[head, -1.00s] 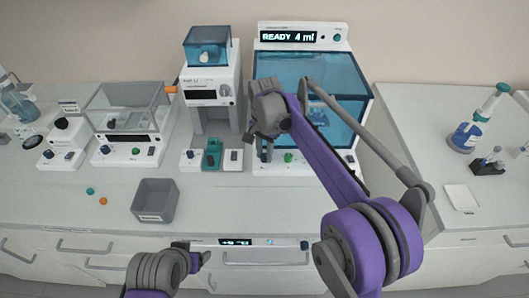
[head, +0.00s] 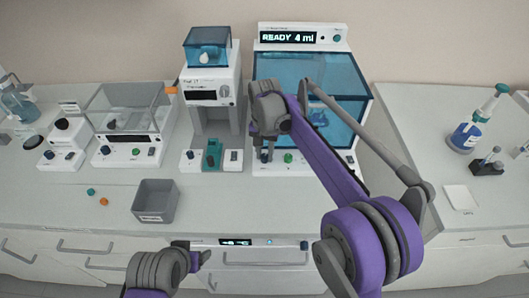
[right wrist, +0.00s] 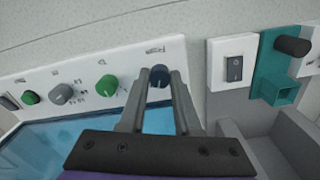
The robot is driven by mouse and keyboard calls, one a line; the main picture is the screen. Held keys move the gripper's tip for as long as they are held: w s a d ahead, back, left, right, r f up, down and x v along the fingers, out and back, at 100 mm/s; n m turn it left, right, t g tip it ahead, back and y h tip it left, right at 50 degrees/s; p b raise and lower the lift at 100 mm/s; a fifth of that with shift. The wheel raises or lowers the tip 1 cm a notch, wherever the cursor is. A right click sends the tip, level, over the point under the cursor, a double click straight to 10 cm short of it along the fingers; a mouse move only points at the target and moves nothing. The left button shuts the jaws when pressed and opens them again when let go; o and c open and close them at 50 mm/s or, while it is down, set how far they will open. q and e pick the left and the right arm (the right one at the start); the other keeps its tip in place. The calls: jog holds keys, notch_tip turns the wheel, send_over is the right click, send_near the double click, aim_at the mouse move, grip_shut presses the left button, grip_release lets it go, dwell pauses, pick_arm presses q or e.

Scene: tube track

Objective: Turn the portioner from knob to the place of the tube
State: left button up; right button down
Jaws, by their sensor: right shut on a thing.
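The portioner (head: 312,73) stands at the back centre, with blue see-through covers and a display reading "READY 4 ml". Its white front panel (right wrist: 130,72) carries a row of knobs. My right gripper (head: 265,156) is at the left end of that panel in the head view. In the right wrist view its fingers (right wrist: 160,80) are shut on either side of a dark blue knob (right wrist: 159,75). The lettering above this knob is too small to read surely. My left gripper (head: 199,257) is low at the front; its fingers are not clear.
Beside the held knob are a green knob (right wrist: 107,85) and a grey knob (right wrist: 61,93). A teal holder (head: 212,155) and a white switch box (right wrist: 234,65) stand close by. A grey bin (head: 155,203) stands on the bench. The bench front is mostly clear.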

aim_at(265, 156)
jog(key=n, duration=0.6)
jog(key=shift+n, duration=0.3)
jog(key=n, duration=0.5)
jog(key=shift+n+p, duration=0.3)
jog(key=shift+d, duration=0.1)
jog(key=c, duration=0.6)
grip_release()
jog(key=shift+r, duration=0.1)
notch_tip(265, 156, up, 11)
jog(key=shift+f+p, duration=0.2)
jog(key=shift+p, duration=0.25)
